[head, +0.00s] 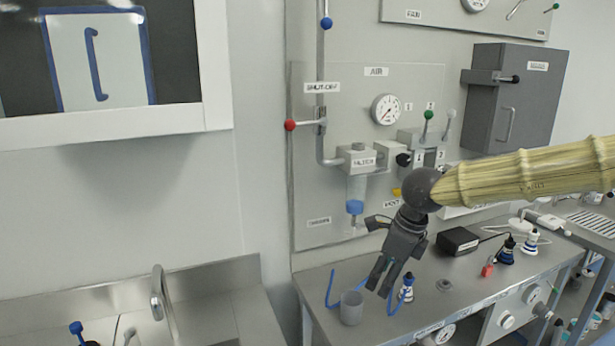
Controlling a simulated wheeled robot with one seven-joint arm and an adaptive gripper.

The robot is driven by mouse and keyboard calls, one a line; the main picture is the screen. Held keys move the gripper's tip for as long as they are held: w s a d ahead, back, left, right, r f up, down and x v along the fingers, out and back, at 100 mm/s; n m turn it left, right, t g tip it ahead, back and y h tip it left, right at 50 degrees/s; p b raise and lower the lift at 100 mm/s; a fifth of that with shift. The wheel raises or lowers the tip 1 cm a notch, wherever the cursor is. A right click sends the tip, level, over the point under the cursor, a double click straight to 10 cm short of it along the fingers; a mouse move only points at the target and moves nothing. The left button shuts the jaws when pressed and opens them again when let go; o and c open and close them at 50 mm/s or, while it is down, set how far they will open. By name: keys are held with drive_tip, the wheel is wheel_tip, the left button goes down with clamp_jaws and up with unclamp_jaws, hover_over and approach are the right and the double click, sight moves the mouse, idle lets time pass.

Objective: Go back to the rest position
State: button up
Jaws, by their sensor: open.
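My gripper (383,279) hangs at the end of my arm in the middle right of the head view, pointing down. Its two dark fingers are apart, with nothing seen between them. The fingertips show just above and to the right of a grey cup (351,308) near the front left of the metal bench (445,302). A small blue and white bottle (407,287) shows just right of the fingers. Whether the fingers touch anything cannot be told from this view.
A wall panel with a pressure gauge (386,109) and valves stands behind my gripper. A grey wall box (515,97) is at the upper right. A black box (458,241) and more blue and white bottles (530,242) stand on the bench. A sink (215,305) is at the lower left.

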drive_tip(key=s+d+f+n+t+h+b, duration=0.15)
drive_tip(key=s+f+n, duration=0.25)
drive_tip(key=f, duration=0.8)
drive_tip(key=s+d+f+n+h, duration=0.2)
drive_tip(key=s+d+f+n, duration=0.15)
drive_tip(key=f, duration=0.85)
drive_tip(key=s+d+f+n+h, duration=0.15)
drive_tip(key=s+f+n, duration=0.3)
drive_tip(key=f, duration=0.75)
drive_tip(key=s+f+n+g+y, duration=0.1)
drive_tip(key=s+f+n, duration=0.3)
drive_tip(key=s, duration=0.4)
drive_tip(key=s+f+n+g+b, duration=0.1)
drive_tip(key=s+f+n, duration=0.3)
drive_tip(key=s, duration=0.5)
drive_tip(key=s+f+n+g+y, duration=0.1)
drive_tip(key=s+f+n, duration=0.2)
drive_tip(key=s, duration=0.6)
wheel_tip(320, 180, down, 2)
drive_tip(key=shift+s+a+f+n+y, duration=0.1)
drive_tip(key=shift+s+a+n+y, duration=0.1)
drive_tip(key=shift+a+n+y, duration=0.15)
